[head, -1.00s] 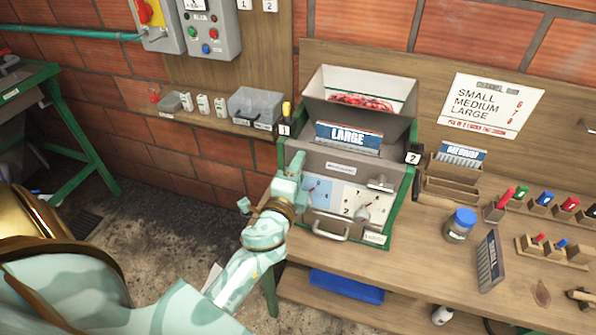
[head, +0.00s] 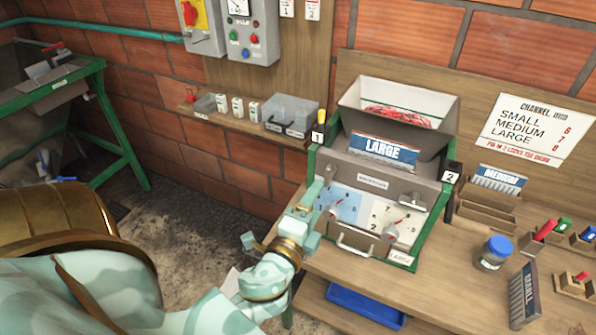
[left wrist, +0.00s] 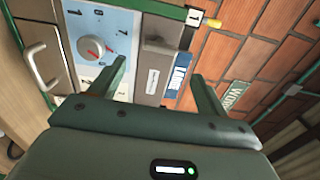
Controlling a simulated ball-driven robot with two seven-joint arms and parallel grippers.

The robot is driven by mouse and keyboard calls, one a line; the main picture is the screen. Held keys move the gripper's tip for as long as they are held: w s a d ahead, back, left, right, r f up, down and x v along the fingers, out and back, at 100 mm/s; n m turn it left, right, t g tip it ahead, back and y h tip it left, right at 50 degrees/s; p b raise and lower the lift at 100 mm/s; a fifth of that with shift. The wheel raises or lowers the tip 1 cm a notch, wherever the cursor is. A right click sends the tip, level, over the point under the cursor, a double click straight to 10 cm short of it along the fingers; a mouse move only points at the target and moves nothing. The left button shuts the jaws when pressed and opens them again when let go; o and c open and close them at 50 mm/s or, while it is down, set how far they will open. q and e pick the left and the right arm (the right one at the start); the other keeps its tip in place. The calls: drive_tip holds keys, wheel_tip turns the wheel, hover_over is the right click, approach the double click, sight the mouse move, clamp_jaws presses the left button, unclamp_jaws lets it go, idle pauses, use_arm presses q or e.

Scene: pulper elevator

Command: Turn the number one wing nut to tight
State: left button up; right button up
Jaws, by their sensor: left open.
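The green-framed machine (head: 375,165) stands on the bench with a "1" tag (head: 318,137) at its upper left and a "2" tag (head: 451,178) at its right. A yellow-topped part (head: 321,118) stands by the "1" tag; it also shows in the left wrist view (left wrist: 213,23). I cannot tell which part is the number one wing nut. The blue-faced dial (left wrist: 93,48) has a red pointer. My left gripper (head: 316,193) is in front of the machine's left side, fingers spread with nothing between them, partly covering the front. My right gripper is out of view.
A white dial (head: 397,226), a grey block (head: 411,200) and a bar handle (head: 355,246) are on the machine's front. A jar with a blue lid (head: 494,252) and a "SMALL" comb (head: 524,295) lie to the right. A blue tray (head: 365,305) is below.

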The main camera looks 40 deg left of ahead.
use_arm(q)
drive_tip(key=b+v, duration=0.4)
drive_tip(key=v, duration=0.4)
